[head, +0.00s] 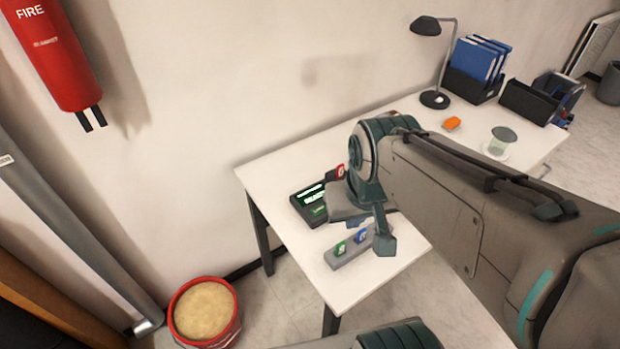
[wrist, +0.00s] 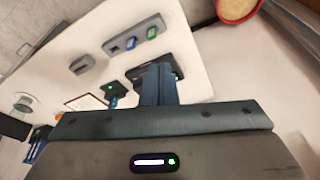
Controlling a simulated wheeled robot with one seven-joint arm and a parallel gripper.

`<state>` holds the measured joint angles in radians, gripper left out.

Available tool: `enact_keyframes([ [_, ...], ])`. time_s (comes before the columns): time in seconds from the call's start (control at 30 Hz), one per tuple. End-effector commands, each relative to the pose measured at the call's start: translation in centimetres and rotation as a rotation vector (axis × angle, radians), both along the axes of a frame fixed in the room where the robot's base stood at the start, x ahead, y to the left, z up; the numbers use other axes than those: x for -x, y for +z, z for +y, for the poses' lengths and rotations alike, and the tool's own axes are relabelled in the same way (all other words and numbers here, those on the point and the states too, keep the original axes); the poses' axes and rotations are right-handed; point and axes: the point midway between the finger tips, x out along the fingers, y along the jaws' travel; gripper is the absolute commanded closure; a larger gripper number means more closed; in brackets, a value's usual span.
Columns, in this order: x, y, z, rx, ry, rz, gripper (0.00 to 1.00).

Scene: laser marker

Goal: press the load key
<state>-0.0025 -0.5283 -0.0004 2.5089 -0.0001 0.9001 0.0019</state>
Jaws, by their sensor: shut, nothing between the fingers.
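A dark console (head: 306,203) with a lit green display stands near the left end of the white table. My wrist and hand lie over its right side in the head view and hide part of it. In the wrist view my gripper (wrist: 158,70) is shut and empty, its fingers reaching over a dark device (wrist: 137,72) that looks like this console. I cannot tell whether the fingertips touch it. The load key cannot be made out; the fingers cover part of the device.
A grey holder (head: 350,250) with green and blue pieces lies at the table's front. A small red piece (head: 340,171) is behind my wrist. An orange item (head: 452,123), a glass jar (head: 502,139) and a lamp (head: 435,98) stand farther right. A sand bucket (head: 204,311) is on the floor.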

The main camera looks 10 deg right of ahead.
Motion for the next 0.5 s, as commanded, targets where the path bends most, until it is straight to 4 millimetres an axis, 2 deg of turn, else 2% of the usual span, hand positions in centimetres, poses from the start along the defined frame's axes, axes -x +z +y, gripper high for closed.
enact_keyframes([
  [0.17,-0.3,-0.4,0.2,-0.019,-0.019,0.003,1.0],
  [0.27,-1.4,-1.5,1.0,-0.086,-0.085,0.01,1.0],
  [0.37,-3.6,-3.4,2.3,-0.212,-0.221,0.022,1.0],
  [0.5,-8.4,-6.5,3.9,-0.447,-0.502,0.04,1.0],
])
